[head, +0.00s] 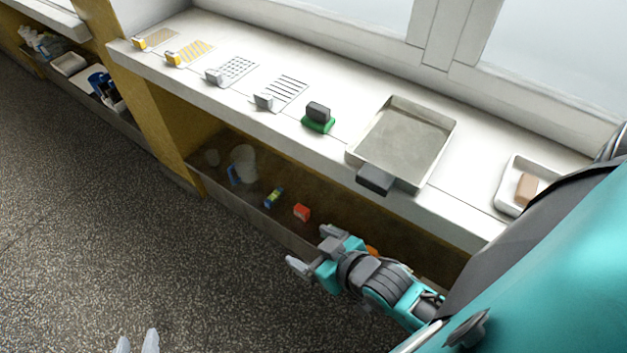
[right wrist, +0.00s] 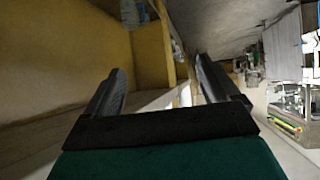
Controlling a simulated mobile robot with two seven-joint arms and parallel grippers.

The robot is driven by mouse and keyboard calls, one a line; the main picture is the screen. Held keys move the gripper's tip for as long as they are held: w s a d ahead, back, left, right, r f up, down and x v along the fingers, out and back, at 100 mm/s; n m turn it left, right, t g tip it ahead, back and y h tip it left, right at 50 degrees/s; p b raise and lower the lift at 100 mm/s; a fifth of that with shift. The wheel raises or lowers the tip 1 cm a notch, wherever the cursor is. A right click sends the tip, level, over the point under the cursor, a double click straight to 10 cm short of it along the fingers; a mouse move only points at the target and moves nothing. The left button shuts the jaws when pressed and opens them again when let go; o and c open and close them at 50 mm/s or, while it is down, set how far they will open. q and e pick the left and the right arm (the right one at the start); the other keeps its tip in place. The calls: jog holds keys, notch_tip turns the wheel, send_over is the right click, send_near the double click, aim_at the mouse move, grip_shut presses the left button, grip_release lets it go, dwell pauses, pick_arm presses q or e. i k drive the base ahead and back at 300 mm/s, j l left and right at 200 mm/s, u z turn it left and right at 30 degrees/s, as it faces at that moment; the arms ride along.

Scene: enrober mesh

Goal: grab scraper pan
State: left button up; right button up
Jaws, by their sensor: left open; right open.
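The likely scraper pan is a shallow grey metal pan (head: 402,143) with a dark block handle (head: 374,180) at its front edge. It lies on the white windowsill counter, right of middle in the head view. My right gripper (head: 313,248) is open and empty, in front of the counter and left of and below the pan's handle, not touching it. In the right wrist view its two dark fingers (right wrist: 160,85) stand apart with nothing between them. My left gripper (head: 137,344) shows only as two pale, separated fingertips at the bottom edge. The pan is not seen in the right wrist view.
Left of the pan are a green-based black block (head: 318,117) and several small scrapers with mesh-like sheets (head: 238,69). A white tray (head: 512,185) with a brown block stands at right. Below the counter, a shelf (head: 225,190) holds small items. The floor is clear.

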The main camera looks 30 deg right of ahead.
aim_at(401, 146)
jog(key=z, duration=1.55)
